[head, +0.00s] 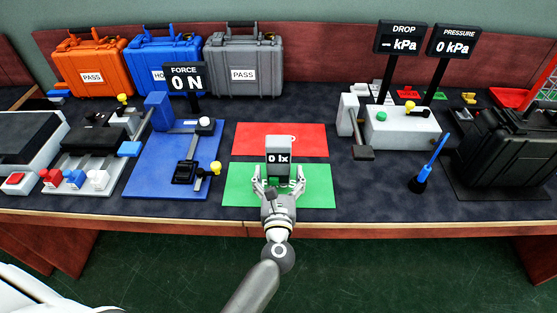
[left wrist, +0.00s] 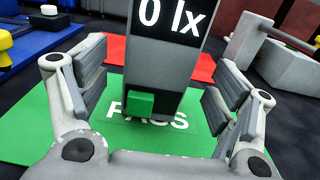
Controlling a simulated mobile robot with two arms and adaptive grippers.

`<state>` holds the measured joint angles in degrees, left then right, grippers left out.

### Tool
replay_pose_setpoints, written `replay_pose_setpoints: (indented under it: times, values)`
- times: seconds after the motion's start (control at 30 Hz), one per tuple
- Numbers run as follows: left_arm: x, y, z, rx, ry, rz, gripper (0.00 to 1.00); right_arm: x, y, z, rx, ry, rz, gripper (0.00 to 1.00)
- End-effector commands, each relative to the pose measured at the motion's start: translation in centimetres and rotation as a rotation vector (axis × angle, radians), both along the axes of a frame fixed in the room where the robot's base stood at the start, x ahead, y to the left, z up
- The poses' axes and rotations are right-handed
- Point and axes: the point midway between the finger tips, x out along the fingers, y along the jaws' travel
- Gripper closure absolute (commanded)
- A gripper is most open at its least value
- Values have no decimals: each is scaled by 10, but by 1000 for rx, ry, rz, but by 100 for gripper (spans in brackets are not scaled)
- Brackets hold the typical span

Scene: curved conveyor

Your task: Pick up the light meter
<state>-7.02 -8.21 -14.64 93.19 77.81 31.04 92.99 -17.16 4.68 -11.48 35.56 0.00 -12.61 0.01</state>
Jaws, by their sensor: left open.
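The light meter (head: 279,145) is a grey upright block with a dark display reading "0 lx". It stands on the green PASS mat (head: 318,185). It also shows in the left wrist view (left wrist: 163,68), with a small green block (left wrist: 140,103) low on its front. My left gripper (head: 278,182) is open at the near side of the meter. In the left wrist view my left gripper (left wrist: 157,90) has a finger on each side of the meter, with a visible gap on both sides. My right gripper is in neither view.
A red mat (head: 250,138) lies behind the green one. The blue force stand (head: 145,180) is to the left. A grey pressure fixture (head: 400,132), a blue-handled brush (head: 420,184) and a black case (head: 508,145) are to the right. Three cases stand at the back left.

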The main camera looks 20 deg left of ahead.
Motion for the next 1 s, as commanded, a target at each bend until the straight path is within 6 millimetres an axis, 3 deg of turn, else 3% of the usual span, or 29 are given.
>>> replay_pose_setpoints:
  times: [0.27, 0.57, 1.0]
  values:
    - [35, 11, 3, 2, -2, -1, 16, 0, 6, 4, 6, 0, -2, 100]
    - [39, 13, 2, 0, -1, 0, 16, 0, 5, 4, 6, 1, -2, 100]
    - [39, 13, 3, 0, -1, 0, 69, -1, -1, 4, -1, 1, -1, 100]
